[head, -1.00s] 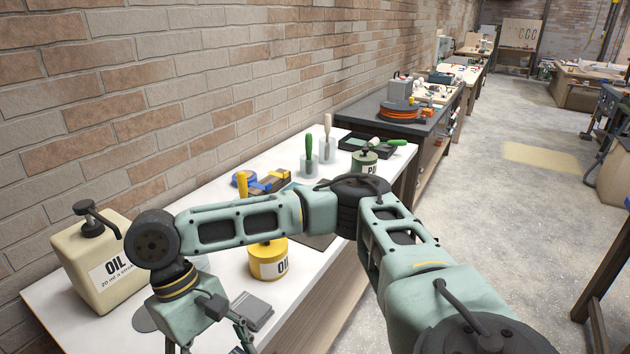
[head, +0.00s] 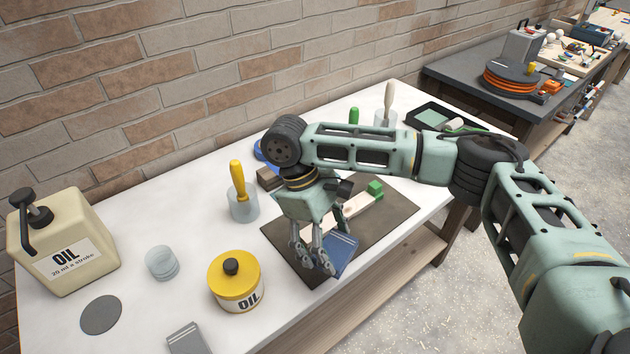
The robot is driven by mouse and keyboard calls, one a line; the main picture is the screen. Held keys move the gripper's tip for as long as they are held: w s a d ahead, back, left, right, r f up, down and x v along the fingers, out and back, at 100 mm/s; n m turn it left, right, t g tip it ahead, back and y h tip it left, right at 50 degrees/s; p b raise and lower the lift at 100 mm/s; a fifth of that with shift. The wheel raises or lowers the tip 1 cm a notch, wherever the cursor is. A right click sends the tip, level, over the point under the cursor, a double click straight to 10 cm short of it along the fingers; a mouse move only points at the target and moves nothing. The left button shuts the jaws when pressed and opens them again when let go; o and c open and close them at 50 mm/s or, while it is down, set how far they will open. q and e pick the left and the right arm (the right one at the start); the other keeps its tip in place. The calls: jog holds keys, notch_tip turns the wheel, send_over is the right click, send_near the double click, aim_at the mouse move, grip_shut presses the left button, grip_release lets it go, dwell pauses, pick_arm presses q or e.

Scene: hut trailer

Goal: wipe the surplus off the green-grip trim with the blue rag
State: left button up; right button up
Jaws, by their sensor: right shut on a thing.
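The green-grip trim is a pale strip with a green block grip (head: 375,189) at its far right end. It lies on a dark mat (head: 392,222) in the middle of the white bench, and its near left part is hidden behind my right gripper. My right gripper (head: 314,262) points down over the mat, shut on the folded blue rag (head: 343,252). The rag is at the trim's near side; I cannot tell whether it touches the trim. My left gripper is out of view.
A yellow OIL tin (head: 237,286), a jar with a yellow handle (head: 243,206) and a cream OIL can (head: 66,250) stand to the left. A folded grey cloth (head: 188,338) lies at the front edge. A dark tray (head: 440,119) is at the back right.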

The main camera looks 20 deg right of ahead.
pick_arm(q)
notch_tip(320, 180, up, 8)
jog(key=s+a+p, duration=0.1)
jog(key=p, duration=0.6)
pick_arm(e)
jog(key=w+a+r+n+t+h, duration=0.15)
jog(key=w+n+t, duration=0.35)
jog(key=w+n, duration=0.7)
jog(key=n+b, duration=0.2)
jog(key=b, duration=0.6)
send_over(307, 235)
notch_tip(307, 235, down, 6)
jog(key=shift+d+f, duration=0.1)
jog(key=shift+f, duration=0.1)
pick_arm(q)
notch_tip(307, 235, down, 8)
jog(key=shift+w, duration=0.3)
pick_arm(e)
jog(key=shift+f, duration=1.1)
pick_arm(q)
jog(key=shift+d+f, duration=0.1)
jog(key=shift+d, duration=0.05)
pick_arm(e)
jog(key=shift+f, duration=0.45)
